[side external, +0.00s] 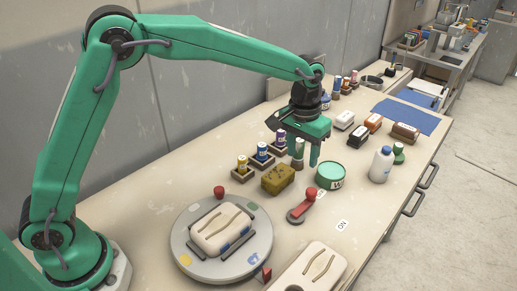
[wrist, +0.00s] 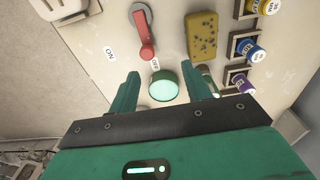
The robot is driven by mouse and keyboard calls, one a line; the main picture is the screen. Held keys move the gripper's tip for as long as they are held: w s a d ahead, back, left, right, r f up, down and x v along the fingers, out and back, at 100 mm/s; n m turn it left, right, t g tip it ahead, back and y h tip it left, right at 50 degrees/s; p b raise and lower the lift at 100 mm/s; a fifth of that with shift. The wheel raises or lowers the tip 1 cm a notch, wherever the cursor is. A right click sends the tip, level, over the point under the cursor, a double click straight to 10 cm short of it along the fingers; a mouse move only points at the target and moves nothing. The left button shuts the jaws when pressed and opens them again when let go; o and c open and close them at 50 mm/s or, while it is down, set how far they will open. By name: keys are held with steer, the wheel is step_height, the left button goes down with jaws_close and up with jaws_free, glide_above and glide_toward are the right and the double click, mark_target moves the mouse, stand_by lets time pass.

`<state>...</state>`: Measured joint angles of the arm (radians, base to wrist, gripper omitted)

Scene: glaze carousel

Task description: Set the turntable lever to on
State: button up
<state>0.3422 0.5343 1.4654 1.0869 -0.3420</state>
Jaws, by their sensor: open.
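The turntable lever (side external: 302,205) is a red arm on a round grey base, standing to the right of the turntable (side external: 183,250). In the wrist view the lever (wrist: 145,38) points at the OFF label (wrist: 155,63). The ON label (side external: 342,225) lies to the right of the lever in the side view; it also shows in the wrist view (wrist: 109,53). My gripper (side external: 306,160) is open and empty, behind the lever and apart from it. In the wrist view the green round jar (wrist: 163,86) shows between my fingertips (wrist: 160,76).
The green jar (side external: 330,176) stands close to my fingers. A mottled yellow sponge (side external: 278,180) and several small bottles in holders (side external: 262,155) are to the left. A white bottle (side external: 381,165) stands to the right. A pale mould (side external: 315,270) lies at the front edge.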

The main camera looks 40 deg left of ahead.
glide_above(312, 190)
steer(key=shift+g, duration=0.3)
step_height(312, 190, down, 5)
steer(key=shift+r, duration=0.2)
steer(key=shift+f, duration=0.1)
steer(key=shift+f, duration=3.8)
jaws_close()
